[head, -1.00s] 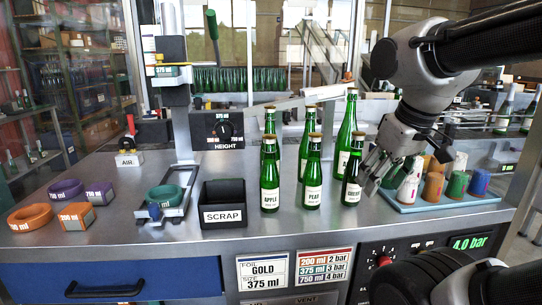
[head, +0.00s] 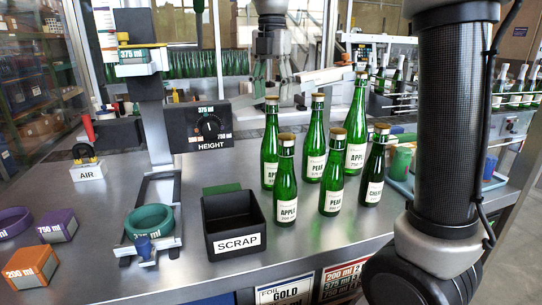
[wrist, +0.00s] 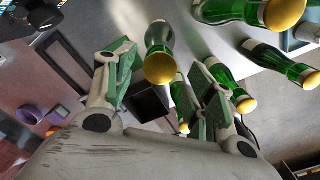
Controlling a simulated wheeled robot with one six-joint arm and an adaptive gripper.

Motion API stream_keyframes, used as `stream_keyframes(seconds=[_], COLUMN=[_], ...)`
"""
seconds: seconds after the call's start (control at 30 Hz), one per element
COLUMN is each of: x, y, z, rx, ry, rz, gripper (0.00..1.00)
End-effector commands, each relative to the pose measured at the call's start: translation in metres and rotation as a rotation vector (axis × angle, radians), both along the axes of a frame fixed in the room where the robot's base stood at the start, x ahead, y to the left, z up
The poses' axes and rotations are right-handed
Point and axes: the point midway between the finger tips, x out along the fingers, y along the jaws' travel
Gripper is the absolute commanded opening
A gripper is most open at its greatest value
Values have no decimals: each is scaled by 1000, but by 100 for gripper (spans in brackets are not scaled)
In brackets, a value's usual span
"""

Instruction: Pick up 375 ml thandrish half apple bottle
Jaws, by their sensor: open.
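Two green bottles labelled APPLE stand at the left of the bottle group. One is at the back left (head: 270,150) and one at the front left (head: 286,185); the back one looks taller, and their small size print is not readable. My gripper (head: 268,80) is open and empty above and behind the back-left APPLE bottle. In the wrist view, my gripper (wrist: 165,85) has its green-padded fingers apart. A gold-capped bottle (wrist: 160,45) shows in the gap between them, likely the back-left APPLE; no grip on it is visible.
PEAR bottles (head: 333,175) (head: 313,140), a tall bottle (head: 356,135) and a dark CHERRY bottle (head: 375,168) stand close to the right. The black SCRAP bin (head: 236,243) is at the front left. The HEIGHT dial box (head: 197,124) stands left, and my arm hides part of the capsule tray (head: 488,170).

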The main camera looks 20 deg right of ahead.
Motion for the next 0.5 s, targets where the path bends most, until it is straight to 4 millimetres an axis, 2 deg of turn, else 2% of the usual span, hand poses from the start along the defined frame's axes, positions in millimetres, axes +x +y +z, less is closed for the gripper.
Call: stream_keyframes(seconds=[0.3, 0.5], x=[5, 5], y=[-3, -2], z=[-46, -53], rx=[-1, 0], ry=[1, -1], rz=[-3, -3], gripper=[55, 55])
